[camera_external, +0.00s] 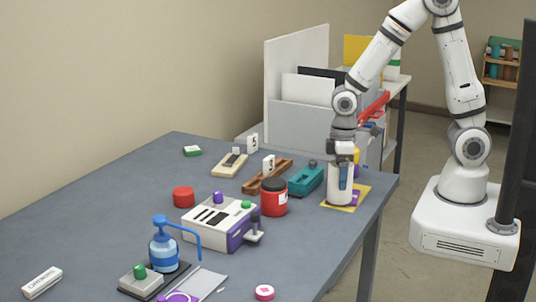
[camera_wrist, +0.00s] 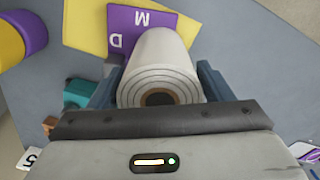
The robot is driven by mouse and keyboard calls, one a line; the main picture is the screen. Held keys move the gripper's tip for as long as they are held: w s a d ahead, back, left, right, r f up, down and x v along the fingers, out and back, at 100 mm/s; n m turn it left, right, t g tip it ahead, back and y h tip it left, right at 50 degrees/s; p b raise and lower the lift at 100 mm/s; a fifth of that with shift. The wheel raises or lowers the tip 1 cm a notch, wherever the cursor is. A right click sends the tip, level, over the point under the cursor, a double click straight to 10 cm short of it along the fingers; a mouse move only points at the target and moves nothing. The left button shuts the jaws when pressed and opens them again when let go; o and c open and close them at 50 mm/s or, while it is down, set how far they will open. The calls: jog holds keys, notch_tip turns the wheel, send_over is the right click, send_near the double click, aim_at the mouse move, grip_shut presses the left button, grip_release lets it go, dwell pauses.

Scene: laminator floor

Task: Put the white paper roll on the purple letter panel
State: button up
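The white paper roll (camera_external: 340,190) stands upright at the right end of the table. The purple letter panel (camera_external: 356,197) lies on a yellow sheet (camera_external: 333,205) under and beside it. In the wrist view the roll (camera_wrist: 162,62) shows its ringed top end, and its far end covers part of the purple panel (camera_wrist: 140,22), with letters M and D visible. My gripper (camera_wrist: 161,80) has a finger against each side of the roll; it also shows from outside (camera_external: 342,172). Whether the roll's bottom touches the panel or hangs just above it I cannot tell.
A yellow and purple cylinder (camera_wrist: 22,35) stands close by. A teal block (camera_external: 306,180) and a red jar (camera_external: 274,197) are left of the roll. A white machine (camera_external: 210,220) and a blue pump bottle (camera_external: 164,246) stand nearer. The table's left part is mostly clear.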

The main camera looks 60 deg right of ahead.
jog(key=shift+o, duration=1.2)
notch_tip(320, 180, up, 12)
jog(key=shift+r, duration=0.15)
jog(key=s+d+r+m+t, duration=0.3)
jog(key=s+d+r+m, duration=0.2)
jog(key=s+d, duration=0.4)
jog(key=d, duration=0.3)
